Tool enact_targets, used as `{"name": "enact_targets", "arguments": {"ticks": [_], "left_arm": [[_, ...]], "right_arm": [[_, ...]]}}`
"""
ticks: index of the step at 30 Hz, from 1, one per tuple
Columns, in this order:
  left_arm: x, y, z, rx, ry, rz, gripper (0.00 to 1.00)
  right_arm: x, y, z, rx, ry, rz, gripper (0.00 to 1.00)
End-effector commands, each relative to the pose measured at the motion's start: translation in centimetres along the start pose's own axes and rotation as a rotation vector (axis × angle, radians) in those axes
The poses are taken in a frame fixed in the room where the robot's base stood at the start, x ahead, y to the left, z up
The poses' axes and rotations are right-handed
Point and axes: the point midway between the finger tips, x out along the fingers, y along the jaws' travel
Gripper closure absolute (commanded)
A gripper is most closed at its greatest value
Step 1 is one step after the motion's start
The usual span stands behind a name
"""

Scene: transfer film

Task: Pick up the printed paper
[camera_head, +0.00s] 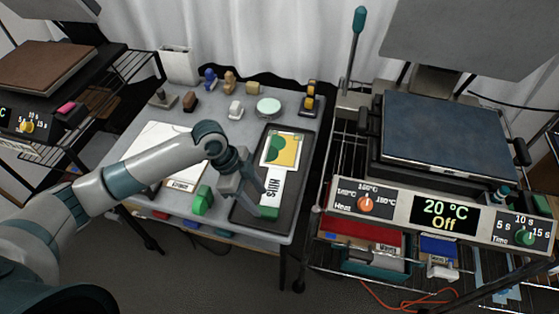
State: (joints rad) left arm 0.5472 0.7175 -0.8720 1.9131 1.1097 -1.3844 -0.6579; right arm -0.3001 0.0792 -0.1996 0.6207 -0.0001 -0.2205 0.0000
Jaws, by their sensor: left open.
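The printed paper (284,150), with a yellow and green picture, lies at the far end of a dark tray (296,178) on the grey table. My left gripper (261,205) is open and reaches over the near left part of the tray. Its fingers are close to a white piece labelled SHIRTS (272,186) with a green end, just below the printed paper. I cannot tell whether the fingers touch it. The printed paper is apart from the fingers. My right gripper is out of view.
A heat press (444,140) showing 20 °C and Off stands on a rack at the right. A green block (203,200) sits left of the tray. White sheets (150,150) lie partly behind my left arm. Several small stamps and a round pale dish (269,107) line the table's back.

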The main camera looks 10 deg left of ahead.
Motion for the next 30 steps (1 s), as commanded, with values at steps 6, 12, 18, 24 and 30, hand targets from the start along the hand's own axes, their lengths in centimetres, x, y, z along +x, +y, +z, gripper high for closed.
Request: {"name": "enact_targets", "arguments": {"ticks": [6,12,18,24,30], "left_arm": [[0.0,0.0,0.0,0.000,0.000,0.000,0.52],[0.9,0.1,-0.1,-0.002,0.002,0.002,0.52],[3.4,0.2,-0.1,-0.003,0.000,0.004,0.52],[5.0,0.1,0.0,-0.001,0.000,0.001,0.52],[5.2,0.1,0.1,0.000,-0.001,0.000,0.52]], "right_arm": [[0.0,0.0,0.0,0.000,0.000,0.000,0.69],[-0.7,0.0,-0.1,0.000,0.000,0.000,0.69],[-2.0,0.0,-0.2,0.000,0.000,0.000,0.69],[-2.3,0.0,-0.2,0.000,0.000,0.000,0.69],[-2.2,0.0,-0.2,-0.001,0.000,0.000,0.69]]}}
